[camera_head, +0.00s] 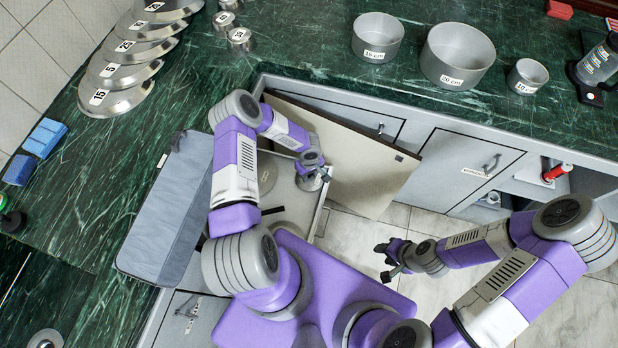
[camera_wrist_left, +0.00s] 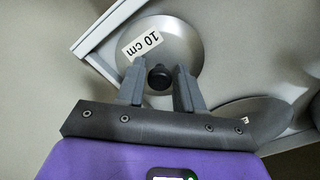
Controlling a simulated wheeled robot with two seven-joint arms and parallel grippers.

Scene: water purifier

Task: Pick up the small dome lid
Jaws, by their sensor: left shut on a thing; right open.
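The small dome lid, a shiny silver disc labelled "10 cm" with a black knob, shows in the left wrist view (camera_wrist_left: 180,45). My left gripper (camera_wrist_left: 158,80) has its fingers on either side of the black knob and is shut on it. In the head view my left gripper (camera_head: 312,170) is over the open drawer by the cabinet door, and it mostly hides the lid. My right gripper (camera_head: 388,262) is open and empty above the tiled floor.
The open drawer (camera_head: 292,215) holds another grey lid (camera_head: 266,176). An open cabinet door (camera_head: 350,155) stands close to the right of my left gripper. Grey pots, including the 20 cm pot (camera_head: 457,55), stand on the green counter. Several numbered lids (camera_head: 117,98) lie at upper left.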

